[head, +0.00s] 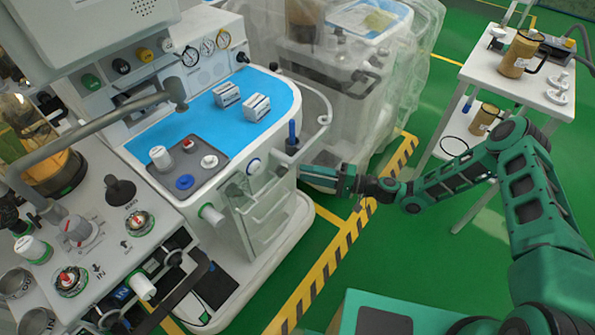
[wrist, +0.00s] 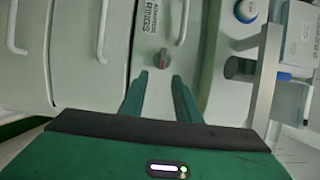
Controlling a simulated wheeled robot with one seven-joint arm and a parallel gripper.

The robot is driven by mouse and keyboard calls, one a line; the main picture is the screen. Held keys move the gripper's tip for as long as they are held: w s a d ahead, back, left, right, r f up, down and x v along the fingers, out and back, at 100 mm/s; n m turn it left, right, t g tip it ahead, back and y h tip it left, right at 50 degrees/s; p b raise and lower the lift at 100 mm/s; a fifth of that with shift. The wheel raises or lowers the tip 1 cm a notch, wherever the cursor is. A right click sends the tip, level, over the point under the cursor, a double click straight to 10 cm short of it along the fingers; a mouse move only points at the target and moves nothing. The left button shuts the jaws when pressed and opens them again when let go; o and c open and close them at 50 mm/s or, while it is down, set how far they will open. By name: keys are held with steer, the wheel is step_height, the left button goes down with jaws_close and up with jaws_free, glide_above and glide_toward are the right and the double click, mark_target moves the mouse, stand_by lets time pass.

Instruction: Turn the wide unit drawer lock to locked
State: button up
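The drawer lock is a small dark grey knob (wrist: 162,57) with a reddish mark, on a pale panel under a printed label (wrist: 151,17) in the wrist view. My gripper (wrist: 159,80) is open, its two green fingers apart and pointing at the knob. The knob lies just beyond the fingertips, roughly centred between them, with nothing held. In the head view my gripper (head: 303,177) is at the right side of the wide unit (head: 285,225) with the blue top. I cannot make out the lock there.
Drawer fronts with pale bar handles (wrist: 102,30) are left of the lock in the wrist view.

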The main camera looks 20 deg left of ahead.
steer(key=shift+d, duration=2.75)
steer(key=s+d+r+n+g+h, duration=0.1)
steer(key=d+r+h, duration=0.3)
steer(key=d, duration=0.5)
steer(key=s+d+r+n+h, duration=0.1)
steer(key=d+r+h, duration=0.35)
steer(key=d, duration=0.45)
steer(key=s+d+r+g+h, duration=0.1)
steer(key=d+r+h, duration=0.3)
steer(key=d, duration=0.6)
steer(key=s+d+r+m+t+h, duration=0.1)
steer(key=s+d+r+h, duration=0.1)
steer(key=s+d+r, duration=0.3)
steer(key=s+d+r+m+h, duration=0.1)
steer(key=s+d+r+h, duration=0.15)
steer(key=d+r, duration=0.4)
steer(key=s+d+r+m, duration=0.3)
steer(key=s+d+r, duration=0.1)
steer(key=s, duration=0.6)
steer(key=s+d+r+m+t, duration=0.1)
steer(key=s+d+r+m, duration=0.2)
steer(key=s, duration=0.6)
step_height(320, 180, up, 3)
steer(key=shift+s+d+f+h, duration=0.15)
steer(key=shift+s+d+h, duration=0.25)
steer(key=shift+d, duration=0.3)
